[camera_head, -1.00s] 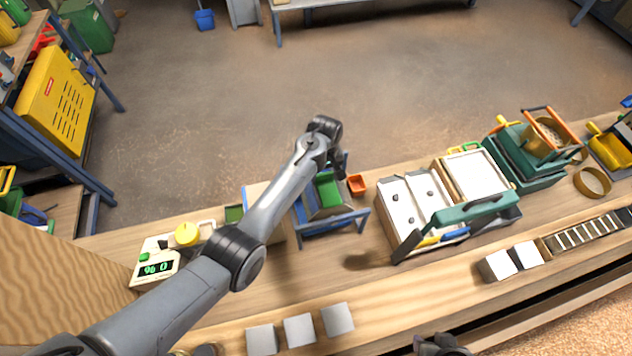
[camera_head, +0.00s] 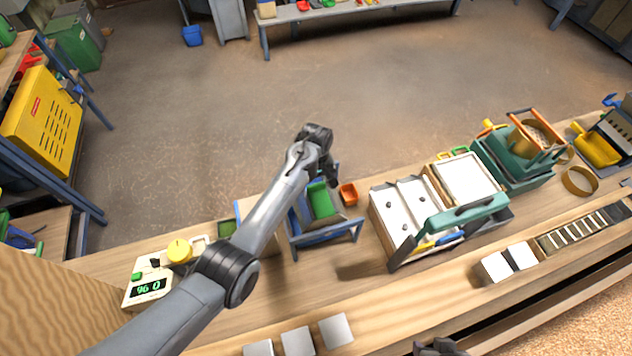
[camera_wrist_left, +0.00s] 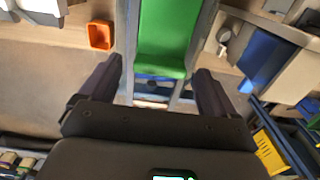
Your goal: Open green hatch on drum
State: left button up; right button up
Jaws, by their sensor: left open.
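The green hatch (camera_head: 321,200) sits on a grey and blue framed machine (camera_head: 330,236) at the bench's middle, partly hidden by my left arm. In the left wrist view, the hatch (camera_wrist_left: 164,38) is a bright green panel with a bent lower lip. My left gripper (camera_head: 331,178) is over the far side of the machine. In the wrist view its two dark fingers (camera_wrist_left: 160,84) are spread apart, with the green lip showing between them and nothing held. I cannot tell whether they touch it. A dark tip, likely my right gripper (camera_head: 438,347), shows at the bottom edge; its jaws are unclear.
A small orange bin (camera_head: 348,194) stands right of the machine. A white tray unit with a green handle (camera_head: 468,214) stands further right. A scale with a green display (camera_head: 147,289) is at left. Loose grey blocks (camera_head: 336,330) lie in front.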

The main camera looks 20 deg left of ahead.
pick_arm(q)
notch_tip(320, 180, up, 8)
jog(key=shift+r+b, duration=0.1)
jog(key=shift+b, duration=0.4)
jog(key=shift+r, duration=0.85)
